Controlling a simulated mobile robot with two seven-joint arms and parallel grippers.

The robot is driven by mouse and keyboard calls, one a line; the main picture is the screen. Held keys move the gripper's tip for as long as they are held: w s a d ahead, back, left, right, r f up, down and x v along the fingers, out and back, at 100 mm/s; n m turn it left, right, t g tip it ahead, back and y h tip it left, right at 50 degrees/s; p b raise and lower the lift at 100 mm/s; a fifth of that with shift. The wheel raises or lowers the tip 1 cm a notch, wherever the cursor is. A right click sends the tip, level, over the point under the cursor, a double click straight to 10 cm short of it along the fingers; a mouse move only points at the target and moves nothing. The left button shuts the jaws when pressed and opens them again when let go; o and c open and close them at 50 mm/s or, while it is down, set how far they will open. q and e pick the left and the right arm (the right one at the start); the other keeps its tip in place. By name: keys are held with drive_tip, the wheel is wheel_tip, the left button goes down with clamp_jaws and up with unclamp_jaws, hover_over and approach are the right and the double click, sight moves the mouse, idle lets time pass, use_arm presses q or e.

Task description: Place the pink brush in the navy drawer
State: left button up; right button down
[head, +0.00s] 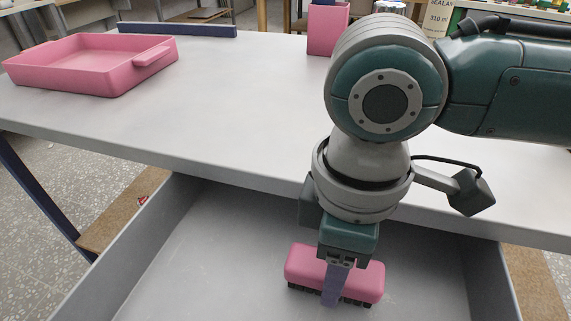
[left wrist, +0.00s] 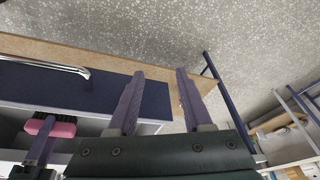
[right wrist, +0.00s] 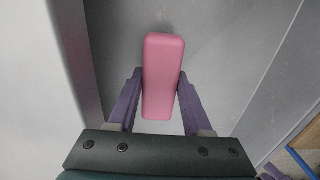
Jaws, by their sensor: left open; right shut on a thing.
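The pink brush (head: 361,277) has a pink block body and dark bristles facing down. My right gripper (head: 336,285) is shut on it, with one finger across its near side. In the right wrist view the brush (right wrist: 162,78) lies between the two fingers (right wrist: 156,100). The brush is over the inside of the open drawer (head: 215,235), which has a grey interior; I cannot tell whether the bristles touch its floor. The left wrist view shows the drawer's navy front (left wrist: 80,88) with a metal handle. My left gripper (left wrist: 157,85) is open and empty, above the floor outside the drawer front.
A pink tray (head: 95,68) stands on the left of the white tabletop (head: 220,110). A navy bar (head: 178,30) and a pink cup-like container (head: 327,28) are at the back. The tabletop edge overhangs the drawer's rear. The drawer's left part is empty.

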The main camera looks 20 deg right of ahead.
drive_tip(key=shift+f, duration=0.1)
drive_tip(key=shift+f, duration=0.1)
drive_tip(key=shift+c, duration=1.7)
unclamp_jaws()
wheel_tip(320, 180, up, 12)
drive_tip(key=p, duration=0.4)
drive_tip(key=s+a+f+y, duration=0.2)
drive_tip(key=s+a+y, duration=0.1)
drive_tip(key=a, duration=0.3)
drive_tip(key=s+d+f+m+t+h, duration=0.2)
drive_tip(key=s+d+m, duration=0.6)
drive_tip(key=d, duration=0.4)
drive_tip(key=shift+d+f+m+t+h, duration=0.35)
drive_tip(key=shift+f+m+t, duration=0.2)
drive_tip(key=shift+t, duration=0.25)
